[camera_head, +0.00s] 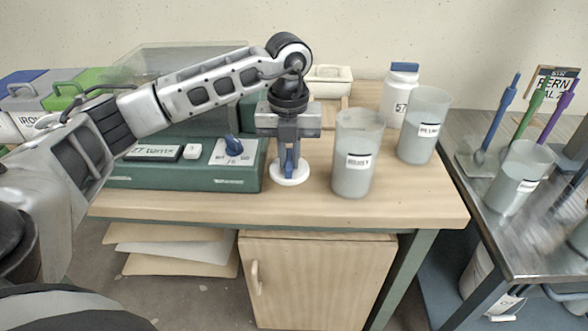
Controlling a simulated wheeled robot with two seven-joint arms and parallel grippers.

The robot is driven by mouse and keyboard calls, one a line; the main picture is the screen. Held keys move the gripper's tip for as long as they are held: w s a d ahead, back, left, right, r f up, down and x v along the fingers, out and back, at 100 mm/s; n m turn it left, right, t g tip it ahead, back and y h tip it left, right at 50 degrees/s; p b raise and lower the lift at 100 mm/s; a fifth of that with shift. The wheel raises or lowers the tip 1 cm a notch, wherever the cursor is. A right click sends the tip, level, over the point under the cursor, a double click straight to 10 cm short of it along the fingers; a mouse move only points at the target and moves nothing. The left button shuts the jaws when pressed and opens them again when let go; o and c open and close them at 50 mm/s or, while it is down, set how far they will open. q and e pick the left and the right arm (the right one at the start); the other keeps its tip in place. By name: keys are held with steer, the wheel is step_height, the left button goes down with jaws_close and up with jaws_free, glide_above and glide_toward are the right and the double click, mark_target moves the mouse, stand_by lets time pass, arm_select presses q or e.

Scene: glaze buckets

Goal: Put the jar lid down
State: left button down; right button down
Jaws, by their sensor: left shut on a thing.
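My left gripper (290,158) points straight down over the wooden table, just right of the green device. It is shut on the jar lid (290,174), a white round disc with a blue upright part between the fingers. The lid is level and at or very close to the tabletop; I cannot tell whether it touches. A white jar (398,100) with a blue band near its top and a label reading "57" stands at the back right. My right gripper is not in view.
Two grey labelled buckets, a nearer one (356,155) and a farther one (423,127), stand right of the lid. The green device (185,178) with a blue knob is on the left. The front strip of the wooden table (340,212) is clear. A metal table (470,140) stands right.

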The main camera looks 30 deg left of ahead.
arm_select(q)
steer(key=shift+w+f, duration=0.75)
steer(key=shift+f, duration=0.15)
step_height(320, 180, down, 3)
steer(key=shift+f, duration=0.1)
steer(key=shift+f, duration=0.15)
steer(key=c, duration=1.5)
jaws_free()
steer(key=shift+o, duration=0.2)
steer(key=shift+r, duration=0.2)
step_height(320, 180, up, 12)
